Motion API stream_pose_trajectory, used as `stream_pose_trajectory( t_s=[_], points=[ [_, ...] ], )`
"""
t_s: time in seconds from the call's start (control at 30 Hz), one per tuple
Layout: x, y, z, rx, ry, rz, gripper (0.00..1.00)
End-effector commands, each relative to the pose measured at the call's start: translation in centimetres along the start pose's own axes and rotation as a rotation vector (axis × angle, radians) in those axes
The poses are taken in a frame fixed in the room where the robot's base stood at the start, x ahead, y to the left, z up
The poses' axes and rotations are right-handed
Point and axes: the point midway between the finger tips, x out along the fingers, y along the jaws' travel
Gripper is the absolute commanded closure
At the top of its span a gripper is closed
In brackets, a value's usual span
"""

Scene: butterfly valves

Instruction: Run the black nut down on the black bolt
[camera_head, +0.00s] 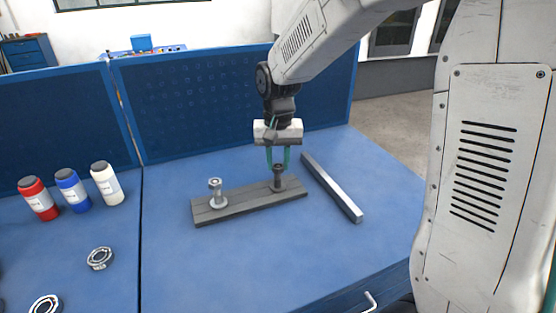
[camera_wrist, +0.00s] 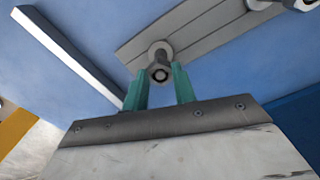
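The black bolt (camera_head: 279,184) stands upright near the right end of a grey plate. The dark nut (camera_wrist: 160,73) sits at its top, with the bolt's pale round base behind it in the wrist view. My gripper (camera_head: 278,164) points down over this bolt, its two green fingers on either side of the nut. In the wrist view the nut fills the gap between the fingertips (camera_wrist: 160,78), and the fingers look closed on it. How far the nut is threaded cannot be told. A lighter silver bolt (camera_head: 216,193) with a nut stands at the plate's left end.
The grey plate (camera_head: 243,205) lies on the blue table (camera_head: 270,265). A loose metal bar (camera_head: 332,188) lies close to its right. Red, blue and white bottles (camera_head: 72,190) and ring bearings (camera_head: 100,258) are at left. A blue pegboard (camera_head: 210,105) stands behind. The table front is clear.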

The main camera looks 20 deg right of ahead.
Motion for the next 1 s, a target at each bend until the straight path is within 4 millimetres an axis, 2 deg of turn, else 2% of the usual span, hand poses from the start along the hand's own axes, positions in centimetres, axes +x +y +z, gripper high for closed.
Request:
stream_pose_trajectory(
  t_s=[0.17,0.77,0.8,0.87,0.9,1.0],
  points=[
    [0.01,-0.02,-0.01,0.084,0.000,0.000,1.00],
    [-0.01,-0.14,-0.17,1.005,0.002,0.000,1.00],
    [-0.01,-0.14,-0.18,1.046,0.002,0.000,0.71],
    [-0.02,-0.14,-0.18,1.037,0.002,0.000,0.54],
    [-0.01,-0.14,-0.17,1.036,0.001,0.000,0.48],
    [-0.01,-0.14,-0.16,1.035,0.001,0.000,0.48]
  ],
)
